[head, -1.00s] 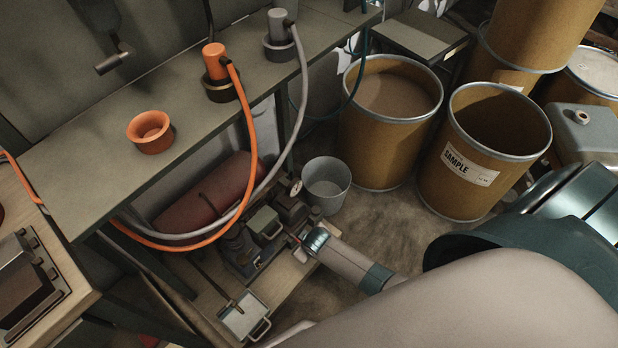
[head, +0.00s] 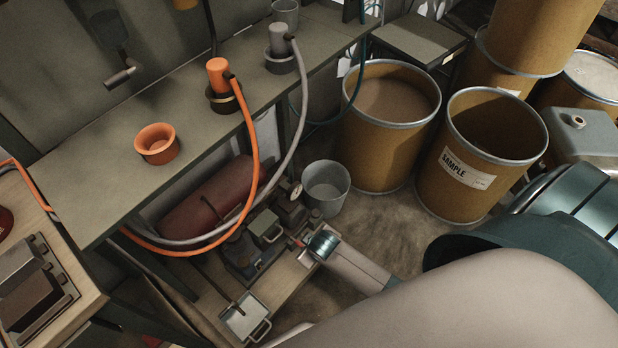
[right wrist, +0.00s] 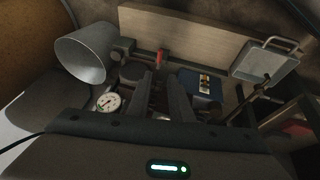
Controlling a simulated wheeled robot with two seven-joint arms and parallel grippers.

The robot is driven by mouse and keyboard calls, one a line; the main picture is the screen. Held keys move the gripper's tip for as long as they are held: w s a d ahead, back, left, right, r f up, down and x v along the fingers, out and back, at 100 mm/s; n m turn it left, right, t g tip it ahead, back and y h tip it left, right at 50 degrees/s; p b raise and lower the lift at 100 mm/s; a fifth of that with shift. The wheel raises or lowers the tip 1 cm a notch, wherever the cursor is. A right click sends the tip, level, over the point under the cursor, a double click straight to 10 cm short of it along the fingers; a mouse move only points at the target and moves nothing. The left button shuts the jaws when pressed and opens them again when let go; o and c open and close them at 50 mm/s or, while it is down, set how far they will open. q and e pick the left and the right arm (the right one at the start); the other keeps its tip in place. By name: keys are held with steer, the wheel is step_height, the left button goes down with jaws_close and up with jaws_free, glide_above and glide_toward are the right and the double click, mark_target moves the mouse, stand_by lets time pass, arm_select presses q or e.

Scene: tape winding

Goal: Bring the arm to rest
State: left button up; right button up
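My right arm comes in from the lower right of the head view, its large pale link filling the bottom right corner. Its narrower far end, with a teal cap, reaches down to the low wooden bench. In the right wrist view two dark fingers of my right gripper (right wrist: 162,92) point away side by side. A narrow gap seems to lie between them, and I see nothing held. They are in front of a bench machine with a white-faced gauge (right wrist: 107,102) and a blue box (right wrist: 200,85); contact cannot be told. My left gripper is not in view.
A grey bucket (head: 326,188) stands beside the machine. Brown drums (head: 484,155) stand right of it. The worktop (head: 200,135) at left carries an orange bowl (head: 157,144) and an orange cylinder (head: 219,82); hoses hang over its edge. A metal tray (head: 244,318) lies low.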

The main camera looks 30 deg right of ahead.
stand_by(0.3)
